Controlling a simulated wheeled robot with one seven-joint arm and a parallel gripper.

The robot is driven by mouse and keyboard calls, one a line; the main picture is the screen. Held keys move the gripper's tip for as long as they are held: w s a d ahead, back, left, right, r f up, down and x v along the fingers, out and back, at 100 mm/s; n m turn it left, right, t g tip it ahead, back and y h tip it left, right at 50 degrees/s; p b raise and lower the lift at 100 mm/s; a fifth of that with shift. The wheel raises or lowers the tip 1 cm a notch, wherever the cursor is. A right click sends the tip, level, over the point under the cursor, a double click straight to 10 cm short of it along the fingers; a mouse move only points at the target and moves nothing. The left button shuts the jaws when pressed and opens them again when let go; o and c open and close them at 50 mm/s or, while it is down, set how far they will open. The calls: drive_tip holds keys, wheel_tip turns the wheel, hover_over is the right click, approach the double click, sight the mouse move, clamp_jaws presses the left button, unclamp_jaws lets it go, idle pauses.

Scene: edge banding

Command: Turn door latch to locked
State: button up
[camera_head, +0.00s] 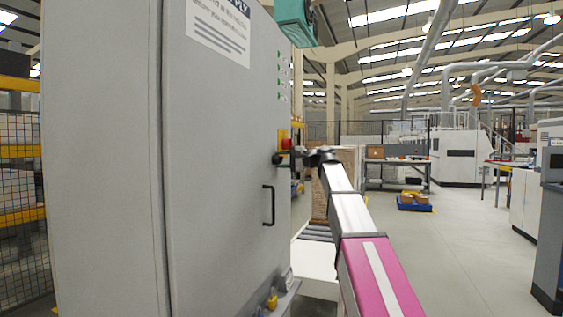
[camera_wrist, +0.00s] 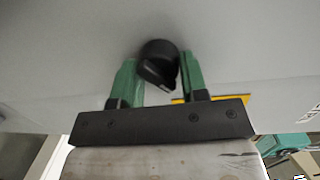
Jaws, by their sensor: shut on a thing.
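The door latch is a black rotary knob (camera_wrist: 158,58) on the grey cabinet door (camera_head: 225,160). In the wrist view its pointed end faces down and slightly right. My gripper (camera_wrist: 159,75) has green fingers, one on each side of the knob, and is shut on it. The right finger touches or nearly touches the knob; a small gap seems to show at the left one. In the head view my gripper (camera_head: 284,158) reaches the door's right edge, where the knob is small and partly hidden.
A red button (camera_head: 287,144) sits just above my gripper. A black door handle (camera_head: 268,205) is below it. A yellow label (camera_wrist: 232,98) is behind the right finger in the wrist view. Open floor (camera_head: 450,250) lies to the right.

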drive_tip(key=n, duration=0.5)
drive_tip(key=shift+s+h, duration=0.1)
drive_tip(key=shift+h, duration=0.2)
drive_tip(key=n, duration=0.4)
drive_tip(key=shift+r+n+t, duration=0.1)
drive_tip(key=shift+n+t, duration=0.2)
drive_tip(key=shift+t, duration=0.1)
drive_tip(key=o, duration=0.9)
drive_tip(key=v, duration=1)
drive_tip(key=shift+s+d+r, duration=0.2)
drive_tip(key=shift+s+d, duration=0.05)
drive_tip(key=shift+s, duration=0.05)
